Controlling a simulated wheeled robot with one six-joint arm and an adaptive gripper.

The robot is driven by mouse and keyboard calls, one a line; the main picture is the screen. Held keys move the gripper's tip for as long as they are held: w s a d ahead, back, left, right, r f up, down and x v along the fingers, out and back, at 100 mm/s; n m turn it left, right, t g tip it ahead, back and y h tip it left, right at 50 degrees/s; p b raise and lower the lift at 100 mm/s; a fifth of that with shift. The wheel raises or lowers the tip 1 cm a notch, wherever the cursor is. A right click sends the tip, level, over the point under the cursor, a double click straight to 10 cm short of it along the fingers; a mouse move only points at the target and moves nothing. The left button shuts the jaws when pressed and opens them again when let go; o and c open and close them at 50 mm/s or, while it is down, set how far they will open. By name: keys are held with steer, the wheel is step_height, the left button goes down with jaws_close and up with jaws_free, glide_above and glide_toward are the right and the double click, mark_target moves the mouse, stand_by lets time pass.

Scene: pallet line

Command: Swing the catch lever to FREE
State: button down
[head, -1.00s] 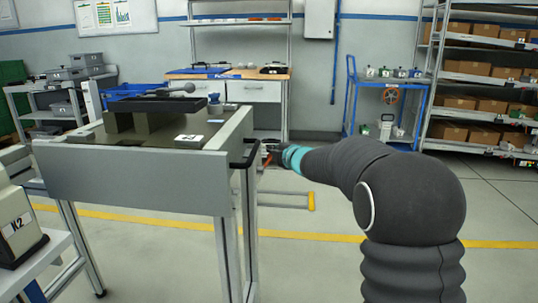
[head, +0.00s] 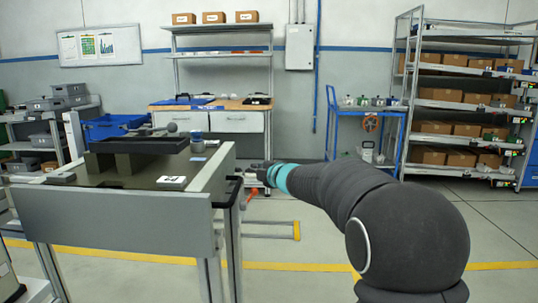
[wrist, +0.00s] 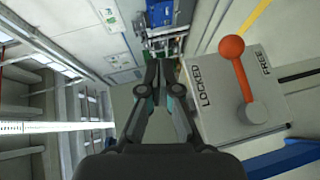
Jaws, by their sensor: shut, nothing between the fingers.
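The catch lever (wrist: 239,72) shows in the wrist view on a grey plate (wrist: 220,115), right of my gripper. It has a red-orange knob (wrist: 231,47) and a round grey pivot. The word LOCKED is left of the lever and FREE is right of it; the lever points between the two words. My gripper (wrist: 158,66) is shut and empty, with its fingertips left of the knob and apart from it in the picture. In the head view my gripper (head: 250,174) is beside the right end of the grey bench, with a small red-orange piece just below it.
The grey bench (head: 115,222) with a dark fixture (head: 140,146) stands at the left of the head view. A black handle sticks out from its right end, close to my gripper. A blue cart (head: 366,112) and box shelves (head: 460,100) stand behind. Floor at centre right is clear.

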steer(key=s+d+r, duration=0.2)
steer(key=d+r, duration=0.1)
steer(key=r, duration=0.2)
steer(key=shift+s+d+r, duration=0.3)
steer(key=shift+d, duration=0.05)
steer(key=shift+d, duration=0.1)
